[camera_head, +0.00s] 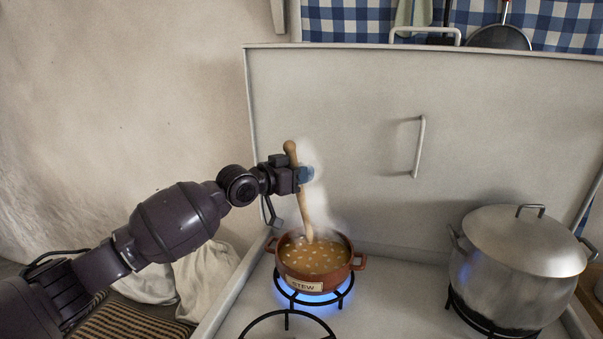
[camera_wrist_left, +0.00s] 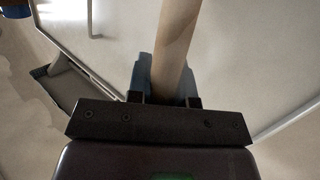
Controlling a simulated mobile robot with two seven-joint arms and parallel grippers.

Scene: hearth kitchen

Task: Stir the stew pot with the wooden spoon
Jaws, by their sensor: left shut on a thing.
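The stew pot (camera_head: 314,281) is a small reddish-brown pot with two side handles and a label reading STEW. It sits on a burner with a blue flame, and steam rises from it. Inside is orange-brown stew with pale chunks. My left gripper (camera_head: 303,175) is above the pot, shut on the upper part of the wooden spoon (camera_head: 306,212). The spoon stands nearly upright, slightly tilted, with its lower end in the stew; its bowl is hidden. In the left wrist view the spoon's handle (camera_wrist_left: 177,40) runs between the gripper fingers (camera_wrist_left: 166,80). My right gripper is not in view.
A large lidded metal pot (camera_head: 513,270) stands on the right burner. An empty burner ring (camera_head: 287,325) is in front of the stew pot. The raised stove lid (camera_head: 340,130) with a handle stands behind. A white cloth (camera_head: 205,280) lies left of the stove.

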